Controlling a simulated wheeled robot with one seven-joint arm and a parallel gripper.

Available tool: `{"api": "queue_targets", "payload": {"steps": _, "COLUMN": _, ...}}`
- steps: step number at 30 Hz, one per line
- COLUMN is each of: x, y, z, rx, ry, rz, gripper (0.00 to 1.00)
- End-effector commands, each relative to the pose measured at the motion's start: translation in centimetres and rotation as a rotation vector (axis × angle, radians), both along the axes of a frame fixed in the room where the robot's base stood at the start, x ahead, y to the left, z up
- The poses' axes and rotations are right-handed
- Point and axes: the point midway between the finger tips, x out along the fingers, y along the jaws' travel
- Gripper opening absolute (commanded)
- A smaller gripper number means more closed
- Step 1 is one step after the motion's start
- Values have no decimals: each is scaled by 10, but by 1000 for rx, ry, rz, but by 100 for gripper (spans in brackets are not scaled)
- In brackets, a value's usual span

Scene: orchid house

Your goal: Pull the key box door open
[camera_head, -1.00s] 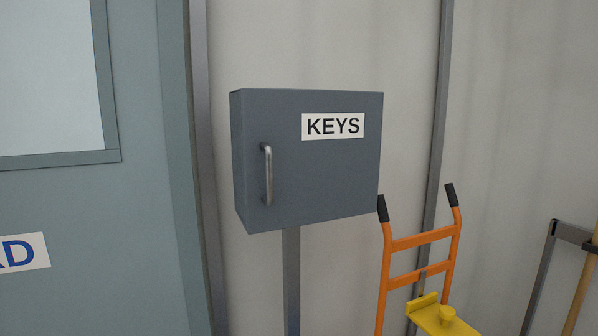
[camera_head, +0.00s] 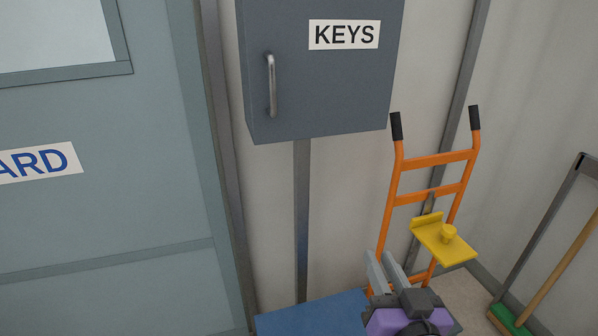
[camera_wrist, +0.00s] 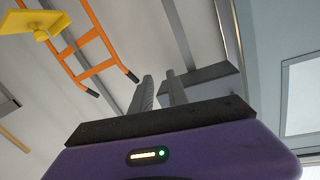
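The grey key box (camera_head: 325,85) with its KEYS label stands on a post, cut off at the top of the head view. Its door looks shut. The upright metal handle (camera_head: 271,84) is on the left side of the door. My gripper (camera_head: 379,258) is below and to the right of the box, well apart from the handle. In the wrist view, where the scene shows inverted, its two fingers (camera_wrist: 158,82) stand apart with nothing between them. Part of the box (camera_wrist: 212,78) shows behind the fingers there; the handle cannot be made out.
An orange hand truck (camera_head: 433,160) stands against the wall at right, with a yellow piece (camera_head: 445,243) in front of it. A blue flat surface (camera_head: 310,316) lies below the box. A grey-green door (camera_head: 110,225) is at left. A green broom (camera_head: 508,320) is at far right.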

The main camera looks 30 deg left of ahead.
Motion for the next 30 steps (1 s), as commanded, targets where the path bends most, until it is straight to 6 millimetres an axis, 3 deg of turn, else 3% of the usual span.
{"api": "queue_targets", "payload": {"steps": 1, "x": 8, "y": 21, "z": 29, "rx": 2, "ry": -24, "rz": 40, "gripper": 20}}
{"api": "queue_targets", "payload": {"steps": 9, "x": 16, "y": 113, "z": 157, "rx": -31, "ry": -108, "rz": 246, "gripper": 20}}
{"api": "queue_targets", "payload": {"steps": 15, "x": 4, "y": 155, "z": 227, "rx": -65, "ry": -159, "rz": 352, "gripper": 20}}
{"api": "queue_targets", "payload": {"steps": 21, "x": -4, "y": 171, "z": 255, "rx": -81, "ry": -180, "rz": 393, "gripper": 20}}
{"api": "queue_targets", "payload": {"steps": 30, "x": 13, "y": 204, "z": 258, "rx": -82, "ry": -180, "rz": 396, "gripper": 20}}
